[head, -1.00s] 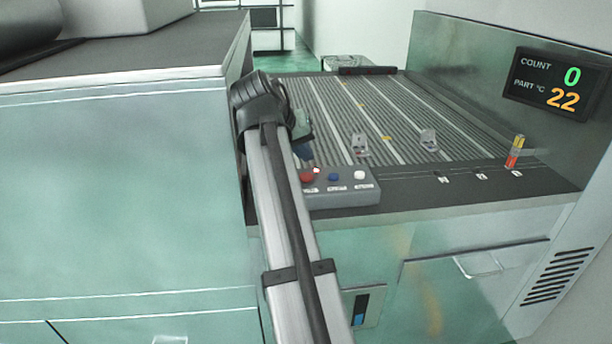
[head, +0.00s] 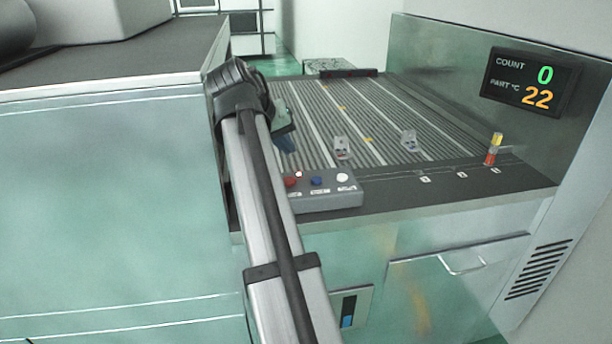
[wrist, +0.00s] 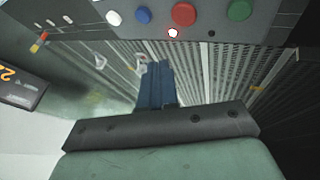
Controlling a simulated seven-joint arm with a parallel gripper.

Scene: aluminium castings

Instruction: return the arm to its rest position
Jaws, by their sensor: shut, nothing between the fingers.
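My arm reaches from the bottom of the head view up to the left end of the ribbed conveyor. My gripper (head: 287,145) hangs beyond the button box (head: 333,201), over the conveyor's near left part. Its blue fingers are together and hold nothing. In the wrist view the gripper (wrist: 157,68) points toward the conveyor slats, with the button box (wrist: 275,28) at the top of the picture. The fingers appear clear of the buttons. The green gripper body is partly hidden behind my arm in the head view.
The conveyor (head: 375,120) carries two small grey pieces, one left (head: 342,147) and one right (head: 409,140). A stack light (head: 493,150) stands at the right. The display (head: 530,82) reads count 0, part 22. A large cabinet (head: 100,190) stands close on the left.

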